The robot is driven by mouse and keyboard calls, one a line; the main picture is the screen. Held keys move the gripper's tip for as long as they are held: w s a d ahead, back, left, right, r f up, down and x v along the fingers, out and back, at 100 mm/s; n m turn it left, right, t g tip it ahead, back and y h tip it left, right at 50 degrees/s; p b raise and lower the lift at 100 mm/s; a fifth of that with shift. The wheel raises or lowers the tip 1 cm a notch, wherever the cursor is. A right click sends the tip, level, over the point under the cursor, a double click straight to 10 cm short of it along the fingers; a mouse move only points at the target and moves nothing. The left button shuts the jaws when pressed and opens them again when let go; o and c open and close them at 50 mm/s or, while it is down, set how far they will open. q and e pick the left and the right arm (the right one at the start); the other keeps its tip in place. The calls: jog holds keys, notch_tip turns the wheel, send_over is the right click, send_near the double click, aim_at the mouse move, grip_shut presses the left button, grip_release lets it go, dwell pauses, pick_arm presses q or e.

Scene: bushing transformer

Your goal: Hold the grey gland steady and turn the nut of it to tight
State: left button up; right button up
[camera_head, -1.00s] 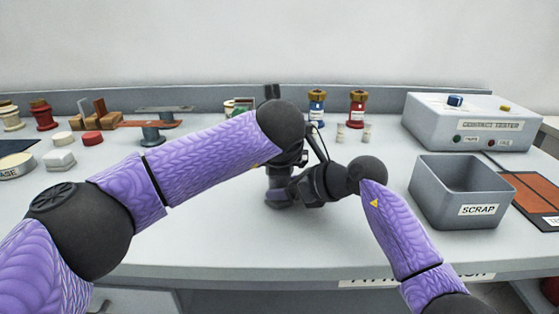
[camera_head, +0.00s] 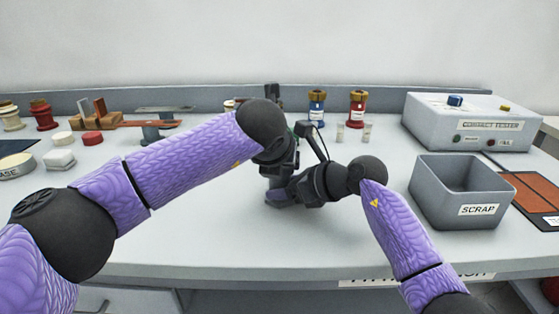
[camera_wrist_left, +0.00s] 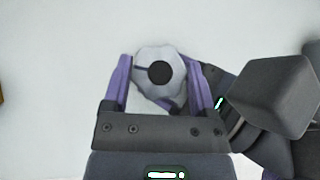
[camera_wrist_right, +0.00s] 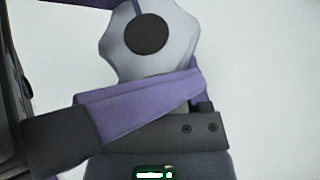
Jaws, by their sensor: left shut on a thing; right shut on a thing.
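The grey gland's lobed nut (camera_wrist_left: 150,97), with a dark round opening in its middle, sits between the two purple fingers of my left gripper (camera_wrist_left: 157,66). The left gripper is shut on it. In the right wrist view the nut (camera_wrist_right: 183,38) shows at the top, just beyond the purple fingers of my right gripper (camera_wrist_right: 165,88). The right gripper is shut on the gland's body below the nut; that body is mostly hidden by the fingers. In the head view my right gripper (camera_head: 283,190) is low over the table, and my left arm hides the gland.
A grey scrap bin (camera_head: 426,195) stands to the right of my right arm, with a tester box (camera_head: 480,112) behind it. Blue (camera_head: 317,108) and red (camera_head: 357,108) bushings stand at the back. Several parts lie at the left. The front middle of the table (camera_head: 200,235) is clear.

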pick_arm(q)
jog(key=shift+a+m+g+h, duration=0.15)
jog(key=shift+m+g+h, duration=0.35)
jog(key=shift+m+h, duration=1.1)
jog(key=shift+m, duration=0.4)
jog(key=o, duration=1.2)
jog(key=shift+c, duration=0.2)
